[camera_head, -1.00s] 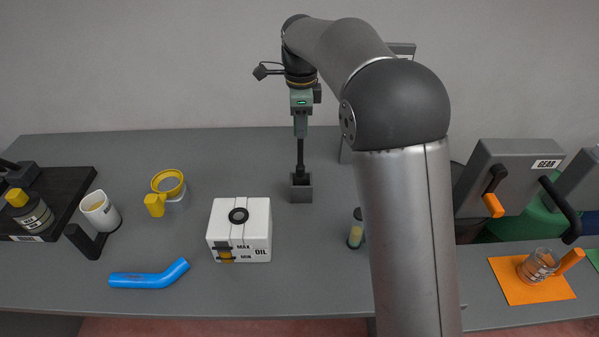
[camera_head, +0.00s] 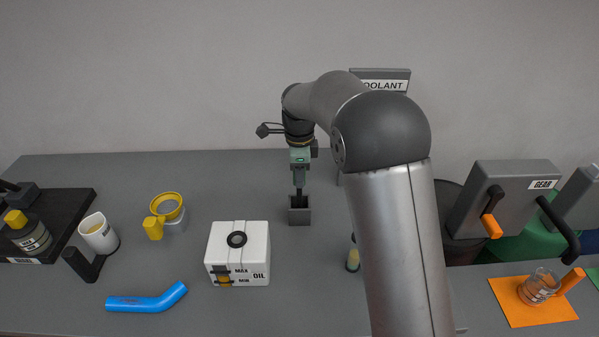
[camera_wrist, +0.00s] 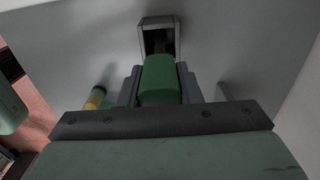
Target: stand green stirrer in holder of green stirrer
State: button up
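The green stirrer has a green grip (camera_wrist: 160,80), seen in the wrist view between the two grey fingers, and a dark shaft (camera_head: 299,191). Its holder (camera_head: 299,216) is a small grey square box on the table; its open top also shows in the wrist view (camera_wrist: 146,34). My gripper (camera_head: 299,180) is shut on the stirrer and holds it upright, directly above the holder. The shaft runs down into the holder's opening. Its lower end is hidden inside, so I cannot tell whether it touches the bottom.
A white oil box (camera_head: 238,268) and a blue bent tube (camera_head: 146,299) lie in front and left. A yellow ringed piece (camera_head: 166,208) and a white cup (camera_head: 98,232) stand further left. A yellow-ended bottle (camera_head: 353,260) is partly behind my arm. The table around the holder is clear.

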jog(key=o, duration=0.3)
jog(key=shift+o, duration=0.2)
notch_tip(320, 180, up, 11)
jog(key=shift+a+f+b, duration=0.1)
jog(key=shift+b, duration=0.2)
jog(key=shift+r, duration=0.8)
jog(key=s+d+f+n, duration=0.2)
jog(key=s+d+n, duration=0.6)
jog(key=s+d, duration=0.55)
jog(key=s+d+f+n, duration=0.1)
jog(key=s+f+n, duration=0.3)
jog(key=s, duration=0.6)
jog(key=s+d+f+n, duration=0.2)
jog(key=s+f+n, duration=0.2)
jog(key=s, duration=0.6)
jog(key=shift+d+f+n+t, duration=0.2)
jog(key=shift+n+t, duration=0.1)
jog(key=shift+n, duration=0.5)
